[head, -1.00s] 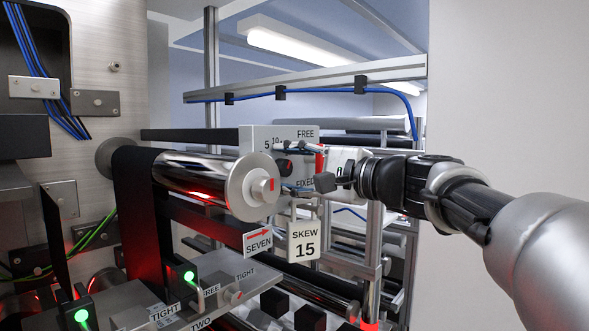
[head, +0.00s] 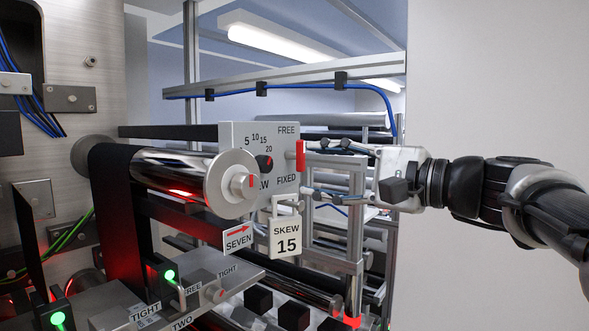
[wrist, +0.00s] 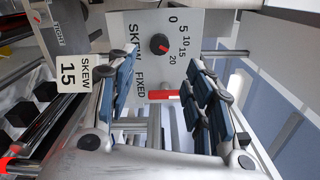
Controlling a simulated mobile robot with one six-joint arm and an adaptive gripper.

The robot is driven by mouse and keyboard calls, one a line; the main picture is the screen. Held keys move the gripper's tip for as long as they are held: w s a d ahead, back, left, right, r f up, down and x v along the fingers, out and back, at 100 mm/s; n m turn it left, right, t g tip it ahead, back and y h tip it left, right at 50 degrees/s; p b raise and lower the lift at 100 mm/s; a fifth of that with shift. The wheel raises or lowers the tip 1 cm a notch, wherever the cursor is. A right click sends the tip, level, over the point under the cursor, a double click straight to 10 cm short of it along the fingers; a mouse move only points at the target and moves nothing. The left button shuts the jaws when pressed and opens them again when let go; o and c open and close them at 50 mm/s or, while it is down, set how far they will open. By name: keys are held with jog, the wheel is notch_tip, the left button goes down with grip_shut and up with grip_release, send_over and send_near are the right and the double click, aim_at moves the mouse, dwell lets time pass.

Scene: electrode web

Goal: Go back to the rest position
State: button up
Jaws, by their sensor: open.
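My gripper (head: 316,170) is open and empty to the right of the grey skew panel (head: 236,140). Its two fingers point left toward the panel's right edge. A red lever (head: 300,155) stands on that edge, between the words FREE and FIXED. The lever also shows in the wrist view (wrist: 166,95), in the gap between the fingers, seemingly apart from both. A black knob with a red mark (head: 264,162) sits on the panel beside the number scale. A SKEW 15 tag (head: 285,238) hangs below the panel.
A shiny roller with a round end cap (head: 231,184) lies left of the panel. A metal frame post (head: 355,225) stands close below the gripper. A blue cable (head: 300,86) runs along the rail above. The plain wall (head: 490,80) fills the right side, with free room before it.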

jog(key=shift+d, duration=0.1)
jog(key=s+a+f+n+g+h+b, duration=0.2)
jog(key=s+f+h+b, duration=0.3)
jog(key=f, duration=0.8)
jog(key=s+a+f+n+g+h+b, duration=0.15)
jog(key=s+f, duration=0.45)
jog(key=f, duration=0.6)
jog(key=s+d+f+n+g+h+b, duration=0.1)
jog(key=s+d+f+n+h+b, duration=0.1)
jog(key=s+f, duration=0.3)
jog(key=s+d+f+n+g+h+b, duration=0.1)
jog(key=s+d+f+n+h+b, duration=0.1)
jog(key=f, duration=1.1)
jog(key=s+d+f+n+g+h+b, duration=0.1)
jog(key=s+d+f+n+h+b, duration=0.2)
jog(key=s+d+f+b, duration=0.2)
jog(key=s+d+f, duration=0.2)
jog(key=s+f, duration=0.1)
jog(key=f, duration=0.1)
jog(key=shift+s+f+h, duration=0.35)
jog(key=shift+f, duration=0.05)
jog(key=shift+c, duration=0.4)
